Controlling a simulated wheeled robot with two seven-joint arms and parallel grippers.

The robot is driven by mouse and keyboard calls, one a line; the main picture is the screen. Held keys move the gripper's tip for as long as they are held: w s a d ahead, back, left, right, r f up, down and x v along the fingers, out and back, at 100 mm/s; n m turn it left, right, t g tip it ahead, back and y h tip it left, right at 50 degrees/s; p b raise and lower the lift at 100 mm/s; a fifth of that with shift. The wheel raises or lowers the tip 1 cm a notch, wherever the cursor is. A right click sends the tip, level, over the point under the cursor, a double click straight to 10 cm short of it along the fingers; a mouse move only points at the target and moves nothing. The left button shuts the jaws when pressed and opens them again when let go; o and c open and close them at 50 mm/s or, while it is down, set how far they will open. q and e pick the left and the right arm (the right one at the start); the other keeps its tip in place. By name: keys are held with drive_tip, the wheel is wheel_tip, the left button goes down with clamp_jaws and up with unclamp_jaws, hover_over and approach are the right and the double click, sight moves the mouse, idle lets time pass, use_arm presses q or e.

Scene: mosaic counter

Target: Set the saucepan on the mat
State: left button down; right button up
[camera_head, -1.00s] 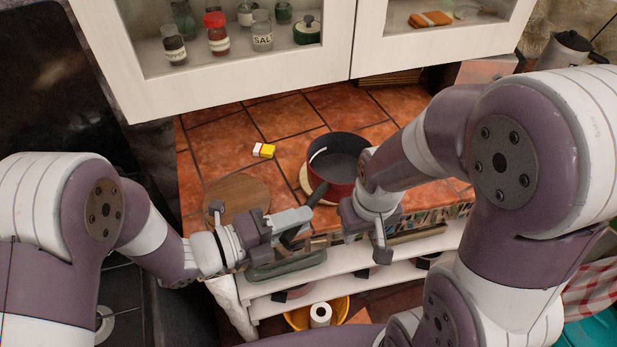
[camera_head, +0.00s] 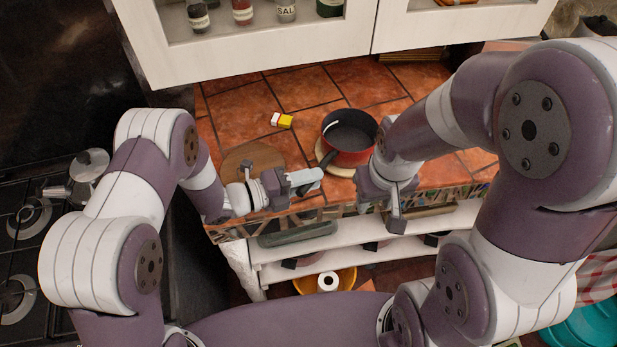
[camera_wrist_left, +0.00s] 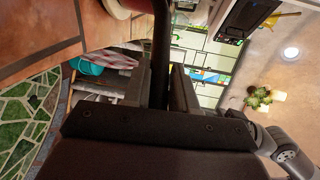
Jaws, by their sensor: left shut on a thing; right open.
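The saucepan (camera_head: 352,154), red outside and dark inside, is near the counter's front edge. A pale round mat (camera_head: 342,172) shows beneath it, past its left and front rim; I cannot tell whether the pan touches it. My left gripper (camera_head: 312,179) is shut on the pan's dark handle, at the pan's front left. In the left wrist view the handle (camera_wrist_left: 161,45) runs between the fingers (camera_wrist_left: 170,85), with a bit of red pan (camera_wrist_left: 138,5) at the top. My right gripper (camera_head: 388,212) is open and empty, in front of the pan by the counter edge.
A brown round board (camera_head: 240,160) lies left of the pan, partly behind my left gripper. A small yellow and white block (camera_head: 282,121) lies behind it. A glass-fronted cabinet (camera_head: 250,45) hangs over the back of the counter. A stove (camera_head: 30,210) with a metal pot is at left.

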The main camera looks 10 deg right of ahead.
use_arm(q)
drive_tip(key=c, duration=0.9)
unclamp_jaws()
drive_tip(key=shift+s, duration=0.15)
